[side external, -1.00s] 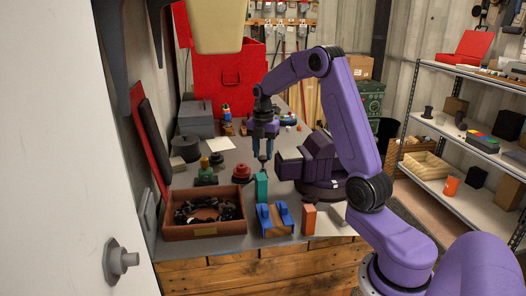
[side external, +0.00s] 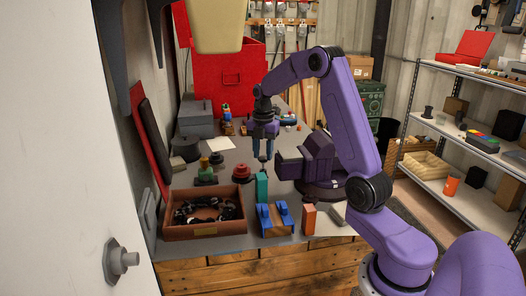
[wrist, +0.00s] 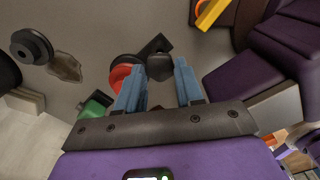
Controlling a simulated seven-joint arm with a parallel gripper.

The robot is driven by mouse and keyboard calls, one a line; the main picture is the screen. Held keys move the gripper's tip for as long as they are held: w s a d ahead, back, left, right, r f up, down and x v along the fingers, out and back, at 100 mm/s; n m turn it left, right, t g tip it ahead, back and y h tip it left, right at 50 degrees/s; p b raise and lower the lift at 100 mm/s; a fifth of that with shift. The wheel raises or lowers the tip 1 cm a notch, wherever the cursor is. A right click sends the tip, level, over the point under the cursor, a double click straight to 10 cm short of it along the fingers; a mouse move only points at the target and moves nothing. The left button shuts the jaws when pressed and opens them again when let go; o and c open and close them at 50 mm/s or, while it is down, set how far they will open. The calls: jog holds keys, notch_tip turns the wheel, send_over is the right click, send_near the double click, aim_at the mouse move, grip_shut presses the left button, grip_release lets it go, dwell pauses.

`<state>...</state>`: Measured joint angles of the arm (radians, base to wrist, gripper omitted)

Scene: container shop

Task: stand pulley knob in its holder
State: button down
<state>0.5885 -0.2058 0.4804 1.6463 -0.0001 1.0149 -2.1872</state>
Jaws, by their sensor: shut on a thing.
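My gripper (side external: 263,158) points down above the grey bench in the side view, behind the teal block. In the wrist view its two blue fingers (wrist: 160,82) are shut on a dark, rounded piece (wrist: 160,67), which looks like the pulley knob. Its lower part is hidden, and in the side view it is too small to make out. A red round piece (side external: 242,173) and a green one (side external: 205,173) stand on the bench to the left of my gripper. The red piece (wrist: 119,76) is partly behind a finger in the wrist view. I cannot tell which piece is the holder.
A brown tray (side external: 206,232) with dark parts stands at the front left. The teal block (side external: 262,186), a blue-and-wood fixture (side external: 273,222) and an orange block (side external: 309,219) stand near the front edge. A large red box (side external: 228,88) is at the back.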

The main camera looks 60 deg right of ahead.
jog(key=shift+f, duration=0.8)
dwell(0.4)
jog(key=c, duration=0.6)
grip_release()
jog(key=shift+c, duration=0.2)
jog(key=shift+r, duration=3.5)
